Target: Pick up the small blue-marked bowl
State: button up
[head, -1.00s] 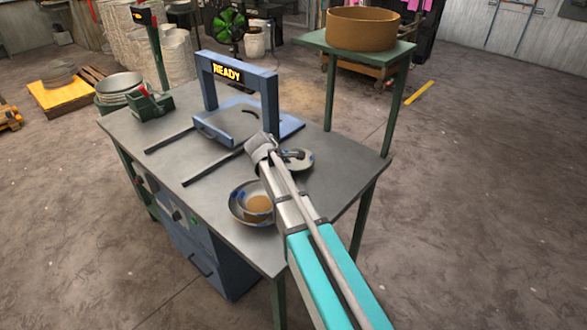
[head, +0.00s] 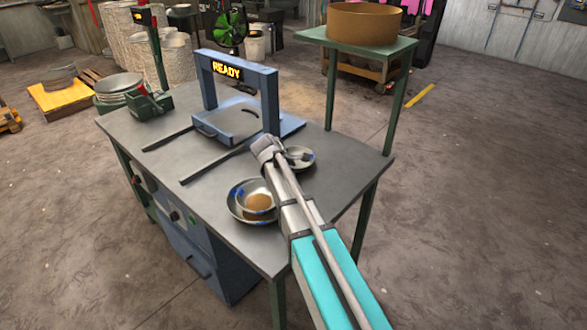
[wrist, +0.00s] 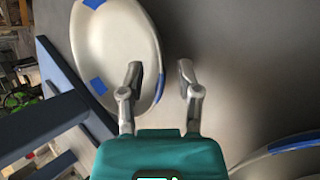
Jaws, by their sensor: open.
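A small shallow bowl (head: 304,163) with blue marks stands on the grey table, partly hidden behind my gripper in the head view. In the wrist view this pale bowl (wrist: 115,50) fills the upper left, with blue patches on its rim. My gripper (wrist: 158,72) is open there. Its left finger overlaps the inside of the bowl and its right finger is outside, with the right rim between them. I cannot tell the height of the fingertips. Nothing is held.
A blue frame reading READY (head: 240,72) stands behind. A brown round container (head: 364,24) sits on a raised stand.

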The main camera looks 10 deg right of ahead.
jog(key=shift+w+d+f, duration=0.15)
jog(key=shift+d+f, duration=0.05)
jog(key=shift+f, duration=0.15)
dwell(0.4)
grip_shut()
